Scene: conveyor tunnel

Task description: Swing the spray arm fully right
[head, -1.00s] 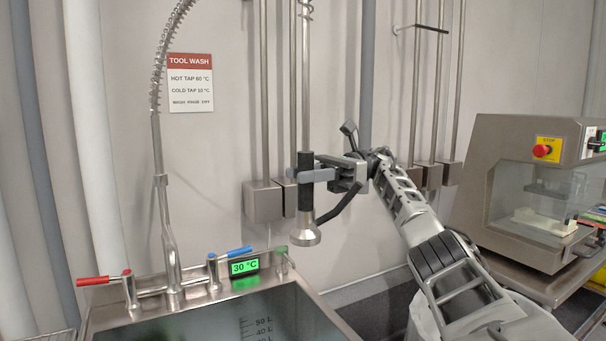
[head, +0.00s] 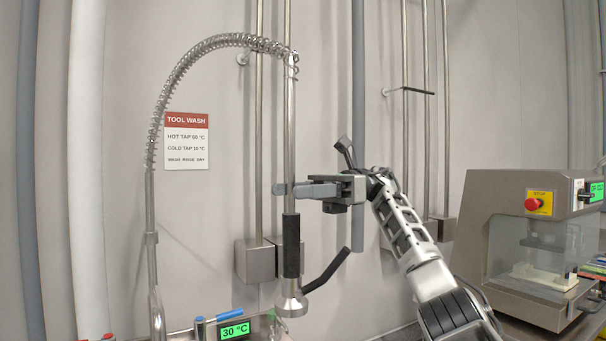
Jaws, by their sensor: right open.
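The spray arm is a coiled steel hose (head: 205,52) that arches to the right from a riser at the left. From its end a straight steel pipe (head: 289,130) hangs down to a black grip (head: 291,246) and a flared spray head (head: 291,305) with a black lever (head: 328,270). The pipe hangs about upright. My right gripper (head: 290,189) is open at the bare pipe just above the black grip, its fingers pointing left across it. Whether the fingers touch the pipe I cannot tell. My left gripper is not in view.
A green 30 °C display (head: 235,330) and a blue tap handle (head: 229,313) are at the bottom edge. Wall pipes with a steel box (head: 254,261) stand behind the spray arm. A steel machine (head: 520,200) with a red stop button stands at the right.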

